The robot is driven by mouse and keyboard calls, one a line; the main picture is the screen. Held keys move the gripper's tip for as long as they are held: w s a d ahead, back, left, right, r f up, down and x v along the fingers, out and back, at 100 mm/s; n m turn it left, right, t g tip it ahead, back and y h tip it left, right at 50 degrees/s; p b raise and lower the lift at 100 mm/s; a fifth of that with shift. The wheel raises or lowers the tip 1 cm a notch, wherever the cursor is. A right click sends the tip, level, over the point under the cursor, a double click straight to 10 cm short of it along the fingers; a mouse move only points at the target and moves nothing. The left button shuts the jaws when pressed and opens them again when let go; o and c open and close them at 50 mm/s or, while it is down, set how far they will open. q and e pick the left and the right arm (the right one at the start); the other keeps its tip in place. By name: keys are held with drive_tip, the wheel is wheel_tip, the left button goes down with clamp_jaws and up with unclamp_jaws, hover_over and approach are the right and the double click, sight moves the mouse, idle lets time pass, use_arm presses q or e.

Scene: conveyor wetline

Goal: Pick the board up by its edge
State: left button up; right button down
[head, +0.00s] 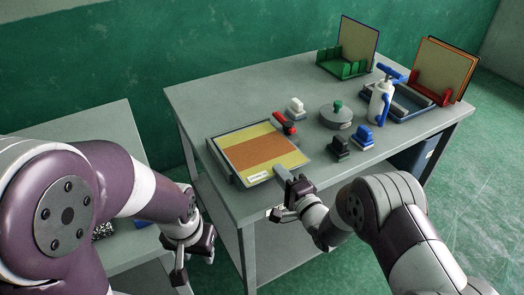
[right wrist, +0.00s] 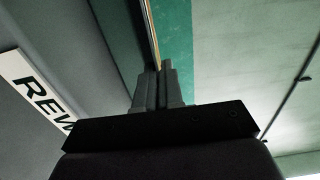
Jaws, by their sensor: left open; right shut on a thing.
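The board (head: 262,152), with yellow and orange bands, lies over a grey-edged tray or fixture (head: 222,165) at the table's front left. My right gripper (head: 281,172) is at the board's near right edge. In the right wrist view its fingers (right wrist: 158,72) are closed on the board's thin edge (right wrist: 152,35). Whether the board is lifted off its support I cannot tell. My left gripper (head: 190,252) is open and empty, low to the left of the table, apart from the board.
A red-handled tool (head: 284,123), a white-topped block (head: 295,108), a round grey lidded pot (head: 336,117), black and blue brushes (head: 363,137) and a spray bottle (head: 381,103) stand right of the board. Green (head: 343,68) and red (head: 428,90) racks hold boards behind. A white "REW" label (right wrist: 38,92) shows.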

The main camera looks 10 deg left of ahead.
wheel_tip(320, 180, up, 6)
drive_tip(key=p, duration=0.4)
drive_tip(key=shift+f, duration=0.25)
